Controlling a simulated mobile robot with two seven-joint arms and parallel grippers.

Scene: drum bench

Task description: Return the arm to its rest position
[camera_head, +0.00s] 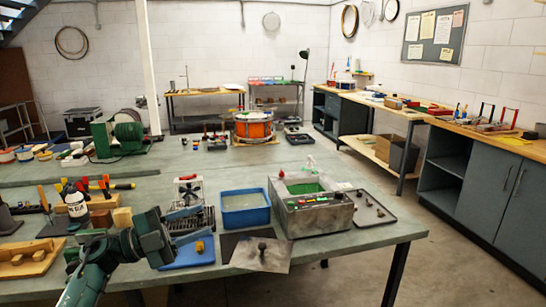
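My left arm comes in from the lower left, dark green and grey. My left gripper (184,213) is over the near left part of the bench, beside a blue mat and left of the blue tray. The fingers are small and dark against the things behind them, so I cannot tell whether they are open or shut. No held thing can be made out. My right arm and gripper are not in view.
On the green bench (400,227) near the gripper are a blue tray (245,218), a grey metal box (320,221), a grey plate with a black knob (262,256) and a white bottle (77,207). An orange drum (253,128) stands farther back. The bench middle has free room.

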